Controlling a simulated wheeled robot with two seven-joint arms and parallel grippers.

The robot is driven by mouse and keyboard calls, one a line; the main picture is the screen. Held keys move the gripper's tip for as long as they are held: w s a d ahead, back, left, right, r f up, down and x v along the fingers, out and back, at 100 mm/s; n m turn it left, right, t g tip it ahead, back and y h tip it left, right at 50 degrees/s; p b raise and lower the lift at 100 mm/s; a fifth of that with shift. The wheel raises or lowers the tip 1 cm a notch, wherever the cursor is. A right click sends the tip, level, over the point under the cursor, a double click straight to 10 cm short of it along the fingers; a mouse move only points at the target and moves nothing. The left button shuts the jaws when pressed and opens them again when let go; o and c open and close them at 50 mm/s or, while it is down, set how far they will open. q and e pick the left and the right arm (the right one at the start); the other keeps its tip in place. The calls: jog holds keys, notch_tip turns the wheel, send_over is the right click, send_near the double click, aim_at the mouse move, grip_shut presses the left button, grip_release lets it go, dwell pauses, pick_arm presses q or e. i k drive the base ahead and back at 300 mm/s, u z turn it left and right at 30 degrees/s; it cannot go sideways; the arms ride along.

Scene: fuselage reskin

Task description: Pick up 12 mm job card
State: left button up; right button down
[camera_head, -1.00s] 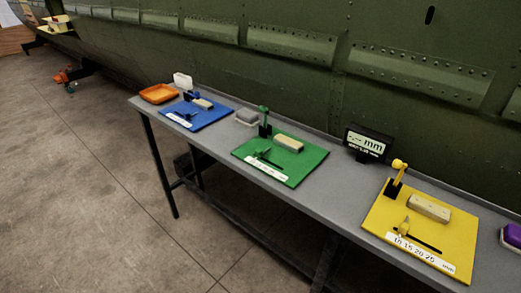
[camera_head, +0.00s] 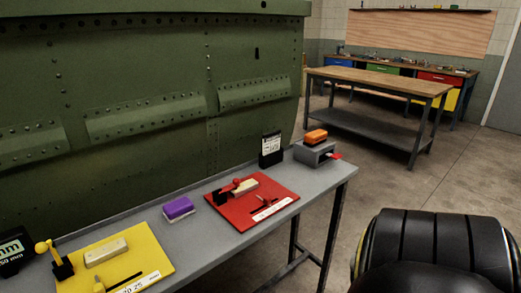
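A black upright holder with a white printed card (camera_head: 271,148) stands at the back of the grey bench, behind the red board. Its print is too small to read, so I cannot tell whether it is the 12 mm job card. No other card that I can identify shows. Neither of my grippers is in view. A dark rounded part at the lower right appears to be one of my own arm links.
The grey bench (camera_head: 196,235) holds a yellow board (camera_head: 130,262), a purple block (camera_head: 178,208), a red board (camera_head: 262,213) and a grey box (camera_head: 314,153) with an orange block (camera_head: 315,137). A black display (camera_head: 14,250) is cut off left. A wooden-topped table (camera_head: 385,83) stands behind. Green fuselage backs the bench.

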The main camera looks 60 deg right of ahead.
aim_at(271, 140)
jog(key=z, duration=1.95)
